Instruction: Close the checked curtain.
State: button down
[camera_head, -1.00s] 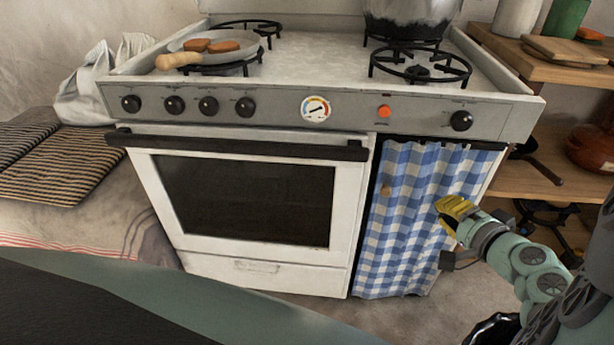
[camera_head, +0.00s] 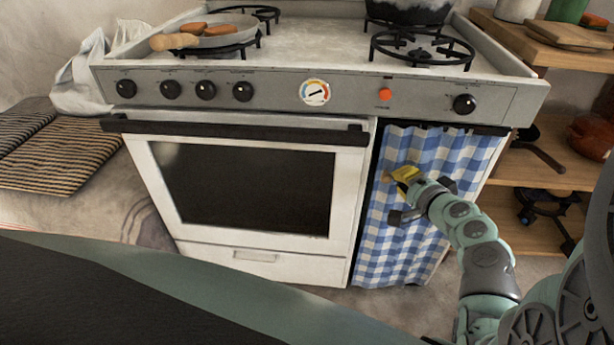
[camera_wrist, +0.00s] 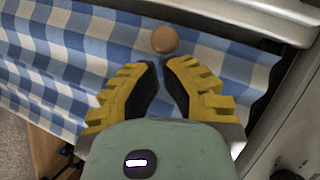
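The blue-and-white checked curtain (camera_head: 410,225) hangs under the right end of the stove front, beside the oven door. It spans most of that opening, with a dark strip along its left side and top. A round wooden knob (camera_wrist: 164,39) sits on the curtain near its oven-side edge; in the head view my gripper hides most of it. My gripper (camera_head: 399,175) is in front of the upper left part of the curtain. In the wrist view its yellow fingers (camera_wrist: 161,72) are apart and empty, with the knob just beyond the fingertips, between their lines.
The white oven door (camera_head: 250,250) with its black handle bar (camera_head: 235,131) stands directly left of the curtain. A wooden shelf (camera_head: 540,168) with pans is to the right. A pan (camera_head: 220,40) and a dark pot (camera_head: 408,12) stand on the stove top.

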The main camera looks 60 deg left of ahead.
jog(key=shift+s+a+p, duration=0.4)
jog(key=shift+s+a, duration=0.35)
jog(key=shift+s, duration=0.15)
jog(key=shift+w, duration=0.1)
